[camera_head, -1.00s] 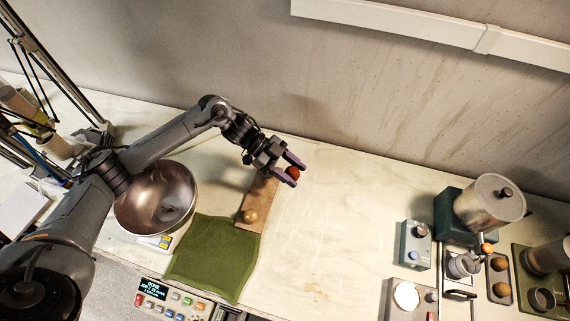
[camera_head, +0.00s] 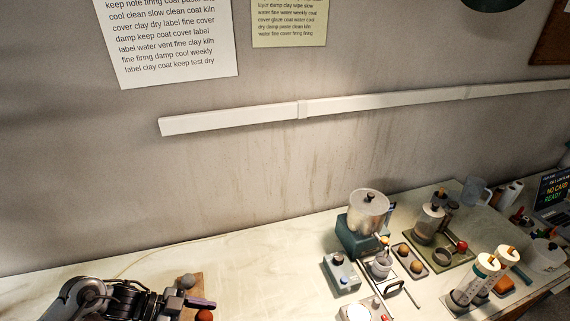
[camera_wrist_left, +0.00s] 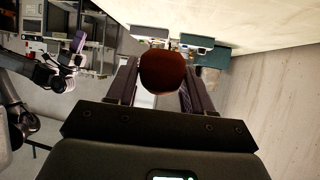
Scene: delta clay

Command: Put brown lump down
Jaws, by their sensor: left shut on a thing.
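The brown lump, a reddish-brown ball (camera_head: 205,316), is cut by the bottom edge of the head view. In the left wrist view the lump (camera_wrist_left: 162,72) sits between the two fingers of my left gripper (camera_wrist_left: 160,84), which is shut on it. The gap under the lump is hidden. What looks like my right gripper (camera_wrist_left: 74,55) shows small at the left of the wrist view; its jaw state is unclear.
The bench's middle (camera_head: 265,270) is clear.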

